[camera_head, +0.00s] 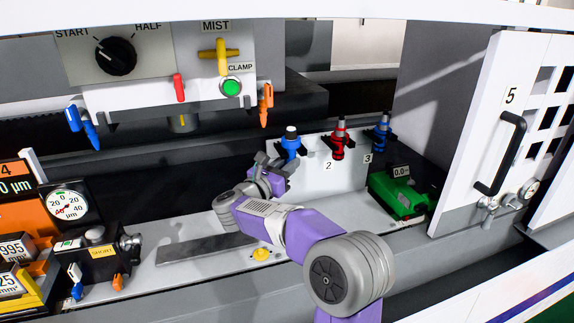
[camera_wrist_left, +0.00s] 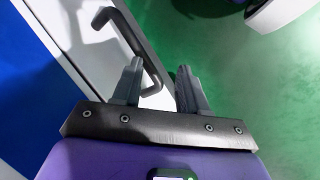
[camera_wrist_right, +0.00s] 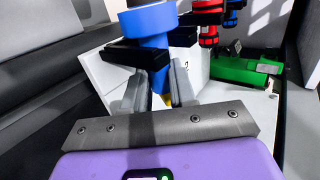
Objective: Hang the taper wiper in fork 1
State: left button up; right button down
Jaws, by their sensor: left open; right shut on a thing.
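A blue tool-like piece with a pale top, which I take for the taper wiper (camera_head: 291,142), stands upright at the leftmost black fork of the white rack. The fork's number is hidden. My left gripper (camera_wrist_left: 160,66) is open and empty, seen only in its wrist view, near a door handle.
A red holder (camera_head: 339,138) hangs at fork 2 and a blue one (camera_head: 382,132) at fork 3. A green device (camera_head: 397,194) sits right of the rack. White door 5 (camera_head: 489,140) stands at right. Gauges (camera_head: 68,205) are at left, a control panel (camera_head: 160,62) above.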

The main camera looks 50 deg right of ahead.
jog(key=shift+f+b, duration=0.5)
jog(key=shift+b, duration=0.1)
jog(key=c, duration=0.8)
grip_release()
jog(key=shift+c, duration=0.2)
jog(key=a, duration=0.7)
jog(key=shift+s+a+f, duration=0.2)
jog(key=shift+s+a, duration=0.05)
jog(key=shift+s, duration=0.15)
